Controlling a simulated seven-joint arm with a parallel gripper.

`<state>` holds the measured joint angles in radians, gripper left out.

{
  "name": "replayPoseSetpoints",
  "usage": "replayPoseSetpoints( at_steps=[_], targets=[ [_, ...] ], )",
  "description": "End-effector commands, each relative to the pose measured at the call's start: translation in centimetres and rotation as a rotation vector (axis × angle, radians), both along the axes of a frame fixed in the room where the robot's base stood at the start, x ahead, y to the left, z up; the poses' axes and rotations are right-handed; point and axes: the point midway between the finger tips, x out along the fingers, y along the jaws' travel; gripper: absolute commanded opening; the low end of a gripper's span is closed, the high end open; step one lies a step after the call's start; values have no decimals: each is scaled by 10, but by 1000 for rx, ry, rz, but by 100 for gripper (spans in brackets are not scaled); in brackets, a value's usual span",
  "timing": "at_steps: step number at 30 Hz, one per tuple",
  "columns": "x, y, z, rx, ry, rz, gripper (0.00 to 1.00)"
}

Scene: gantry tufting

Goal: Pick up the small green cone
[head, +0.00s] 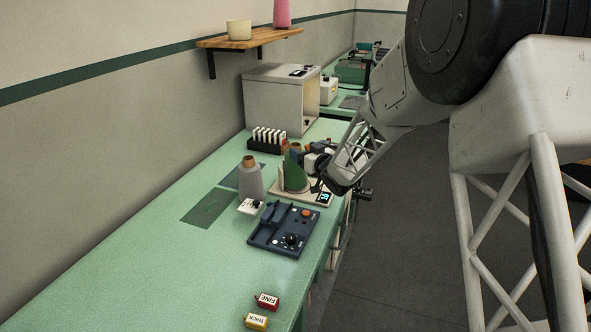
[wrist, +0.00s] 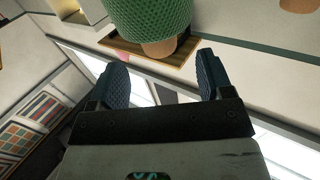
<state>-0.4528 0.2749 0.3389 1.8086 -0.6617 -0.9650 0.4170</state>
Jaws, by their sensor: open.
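The green cone (head: 294,176) stands upright on a pale scale (head: 277,190) with a lit display, on the green bench. My gripper (head: 321,184) is close to its right side in the head view, partly in front of the scale. In the wrist view the cone (wrist: 160,17) shows a woven green surface and a tan tip pointing down the picture. My gripper (wrist: 162,60) is open there, with one dark ribbed finger on each side of the tip's line. Nothing is held.
A grey cone (head: 250,180) stands just left of the scale. A dark blue device (head: 284,228) with knobs lies in front. Several spools and small items crowd behind the green cone. The bench's left front is clear.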

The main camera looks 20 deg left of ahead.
Motion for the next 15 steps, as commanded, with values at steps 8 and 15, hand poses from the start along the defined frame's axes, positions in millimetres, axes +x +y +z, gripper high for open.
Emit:
replayPoseSetpoints(
  at_steps=[8, 15],
  targets=[
    [0, 0, 0, 1, -1, 0, 73],
    [4, 6, 0, 1, -1, 0, 73]
  ],
)
